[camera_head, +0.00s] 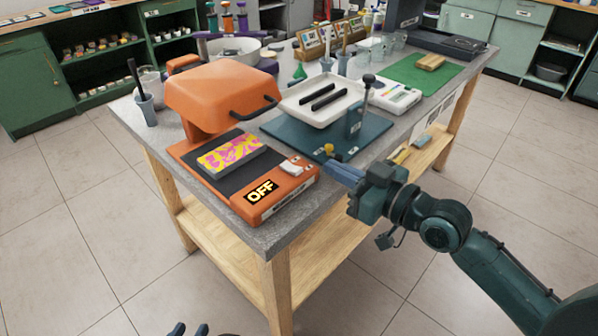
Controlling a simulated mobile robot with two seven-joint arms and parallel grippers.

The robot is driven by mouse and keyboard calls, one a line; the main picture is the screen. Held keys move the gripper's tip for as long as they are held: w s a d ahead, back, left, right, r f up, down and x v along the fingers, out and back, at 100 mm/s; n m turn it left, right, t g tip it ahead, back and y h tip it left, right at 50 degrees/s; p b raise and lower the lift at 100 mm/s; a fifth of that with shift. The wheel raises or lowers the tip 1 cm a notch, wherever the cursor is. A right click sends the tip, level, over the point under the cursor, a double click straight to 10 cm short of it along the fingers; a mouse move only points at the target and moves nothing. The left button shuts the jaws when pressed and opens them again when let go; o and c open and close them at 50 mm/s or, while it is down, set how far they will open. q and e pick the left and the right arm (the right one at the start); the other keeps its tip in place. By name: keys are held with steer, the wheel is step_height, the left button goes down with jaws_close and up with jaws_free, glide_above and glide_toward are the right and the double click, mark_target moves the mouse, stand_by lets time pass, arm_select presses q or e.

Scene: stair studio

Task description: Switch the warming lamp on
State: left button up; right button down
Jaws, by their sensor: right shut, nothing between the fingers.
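The warming lamp (225,98) is an orange unit with a hinged-looking hood and a black handle, standing at the near left corner of the table. Its base carries a black pad with a pink and yellow patterned block (231,153) lying on it. An "OFF" sign (261,190) shows on the base's front. A pale rocker switch (296,167) sits on the base's right end. My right gripper (333,168) is shut and empty, just right of the switch and apart from it. My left gripper (188,329) shows only its fingertips at the bottom edge, apart and empty.
A blue-green stand with a white tray (318,98) holding two black bars is right of the lamp. A white scale (392,96), a green mat (423,75) and glassware stand behind. The table's near edge (267,240) runs below the lamp. The floor in front is clear.

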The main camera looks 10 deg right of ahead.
glide_above(303, 180)
steer(key=shift+w+a+f, duration=0.25)
steer(key=shift+w, duration=0.1)
steer(key=shift+s+d+f, duration=0.1)
steer(key=shift+f, duration=0.55)
steer(key=shift+s+d+f, duration=0.1)
steer(key=shift+f, duration=0.5)
steer(key=shift+s+f, duration=0.15)
steer(key=shift+f, duration=0.2)
steer(key=shift+s+d+f, duration=0.1)
steer(key=shift+d+f, duration=0.05)
steer(key=shift+f, duration=0.15)
arm_select(q)
steer(key=shift+s, duration=0.25)
steer(key=shift+s+f, duration=0.15)
steer(key=shift+s, duration=0.05)
